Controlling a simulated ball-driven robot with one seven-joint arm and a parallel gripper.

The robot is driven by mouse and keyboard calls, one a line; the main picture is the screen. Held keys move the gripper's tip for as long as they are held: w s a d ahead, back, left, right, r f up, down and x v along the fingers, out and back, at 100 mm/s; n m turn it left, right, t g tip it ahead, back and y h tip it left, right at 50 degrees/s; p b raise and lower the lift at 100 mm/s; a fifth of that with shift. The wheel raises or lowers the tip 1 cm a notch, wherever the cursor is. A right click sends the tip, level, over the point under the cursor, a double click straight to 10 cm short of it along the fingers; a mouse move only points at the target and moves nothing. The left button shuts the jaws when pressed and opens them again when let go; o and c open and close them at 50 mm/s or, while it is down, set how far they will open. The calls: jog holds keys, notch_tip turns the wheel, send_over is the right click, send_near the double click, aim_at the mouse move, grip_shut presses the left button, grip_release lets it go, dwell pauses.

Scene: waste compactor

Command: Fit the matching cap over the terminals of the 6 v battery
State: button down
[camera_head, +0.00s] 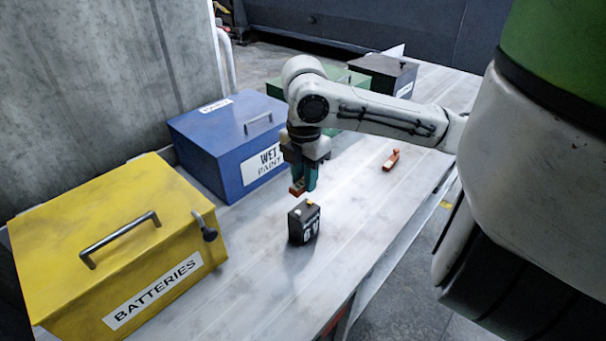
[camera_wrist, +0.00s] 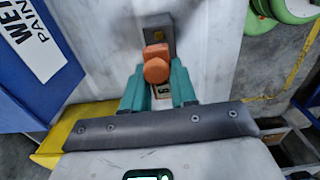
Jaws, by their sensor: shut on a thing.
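The 6 V battery (camera_head: 304,222) is a small black block with a white label, standing upright on the bench. Light-coloured terminals show on its top. My gripper (camera_head: 303,178) has teal fingers and is shut on an orange-red cap (camera_head: 297,190), held above the battery and apart from it. A second orange-red cap (camera_head: 391,160) lies on the bench to the right.
A yellow batteries box (camera_head: 112,240) stands at the left and a blue wet paint box (camera_head: 225,140) behind it. A green box (camera_head: 350,80) and a black box (camera_head: 383,75) stand at the back. The bench (camera_head: 255,265) is clear around the battery.

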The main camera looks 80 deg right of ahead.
jog(key=b, duration=0.4)
send_over(305, 209)
jog(key=shift+f, duration=2.4)
jog(key=shift+d+f+b, duration=0.1)
jog(key=shift+f+b, duration=0.35)
jog(key=shift+f, duration=0.45)
dwell(0.7)
jog(key=shift+c, duration=1.7)
grip_release()
jog(key=shift+r, duration=0.1)
jog(key=shift+r+p, duration=3.05)
jog(key=shift+r, duration=0.4)
